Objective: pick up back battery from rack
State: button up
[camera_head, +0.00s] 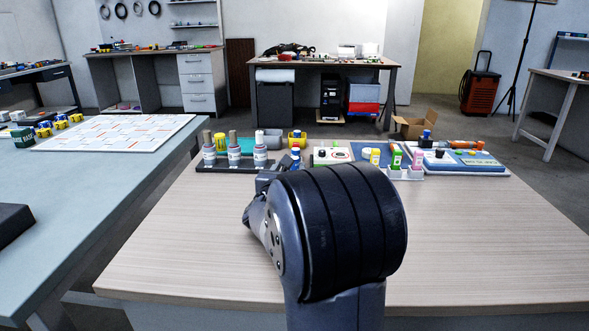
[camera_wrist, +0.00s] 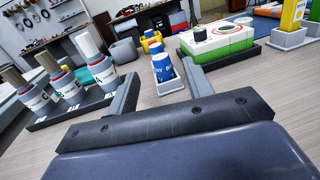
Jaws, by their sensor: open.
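A blue battery (camera_wrist: 164,71) with white lettering stands in a narrow grey rack (camera_wrist: 170,87) in the wrist view. A white-topped piece (camera_wrist: 156,48) shows just behind it, apparently the back battery, mostly hidden. In the head view a blue battery (camera_head: 296,154) shows just above my arm. My gripper (camera_wrist: 161,70) is open and empty. Its two fingers point toward the rack, one on each side of it in the picture; I cannot tell how far short of it they are. In the head view my wrist hides most of the gripper and the rack.
A green-and-white box (camera_wrist: 218,38) is to the right. The table's front (camera_head: 180,260) is clear.

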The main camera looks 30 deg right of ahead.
aim_at(295, 166)
jog(key=x, duration=0.1)
jog(key=b+x, duration=0.1)
jog(key=x, duration=0.1)
jog(key=shift+w+d+f, duration=0.2)
jog(key=shift+d, duration=0.05)
jog(key=shift+w+d+r, duration=0.1)
jog(key=shift+w+d, duration=0.25)
jog(key=shift+w, duration=0.05)
jog(key=shift+c, duration=0.3)
